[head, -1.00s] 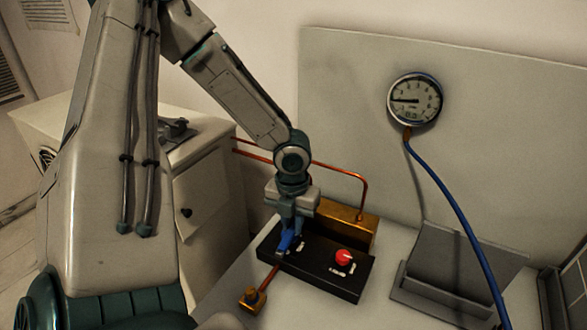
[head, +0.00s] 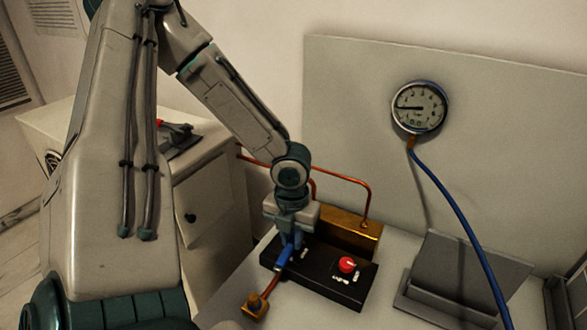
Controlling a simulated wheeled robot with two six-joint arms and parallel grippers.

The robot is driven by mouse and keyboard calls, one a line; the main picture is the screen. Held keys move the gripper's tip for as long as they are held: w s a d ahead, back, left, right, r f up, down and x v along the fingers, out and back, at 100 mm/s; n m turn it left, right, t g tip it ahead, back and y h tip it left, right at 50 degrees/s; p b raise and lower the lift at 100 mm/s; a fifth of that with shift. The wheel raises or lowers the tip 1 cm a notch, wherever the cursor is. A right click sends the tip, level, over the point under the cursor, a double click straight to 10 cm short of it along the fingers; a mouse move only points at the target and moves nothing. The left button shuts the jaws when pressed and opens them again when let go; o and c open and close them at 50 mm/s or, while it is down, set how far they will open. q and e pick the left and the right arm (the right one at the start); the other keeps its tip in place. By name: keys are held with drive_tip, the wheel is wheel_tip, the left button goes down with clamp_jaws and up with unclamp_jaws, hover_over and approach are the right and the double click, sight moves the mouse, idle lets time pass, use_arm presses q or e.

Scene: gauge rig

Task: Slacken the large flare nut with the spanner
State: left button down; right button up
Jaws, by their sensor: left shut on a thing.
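My left gripper (head: 292,240) points down over the left part of a black manifold block (head: 318,275). It is shut on a blue handle (head: 284,258), which slants down to the front left; the jaws hide its upper end. A brass fitting (head: 254,306), which looks like a flare nut, sits at the front left of the block at the end of a short copper pipe (head: 270,284). No tool touches it. I cannot make out a spanner for certain. My right gripper is not in view.
A red knob (head: 347,265) is on the block's right part, with a brass block (head: 345,235) behind. A gauge (head: 419,107) with a blue hose (head: 455,205) is on the back panel. A grey holder (head: 442,280) stands right. A dark and red item (head: 180,138) lies on the left cabinet.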

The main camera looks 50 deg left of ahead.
use_arm(q)
drive_tip(key=shift+s+d, duration=0.3)
drive_tip(key=shift+s, duration=0.3)
drive_tip(key=shift+s+d, duration=0.25)
drive_tip(key=shift+s, duration=0.3)
drive_tip(key=shift+r, duration=0.1)
drive_tip(key=shift+r+p, duration=2.2)
drive_tip(key=shift+p, duration=0.5)
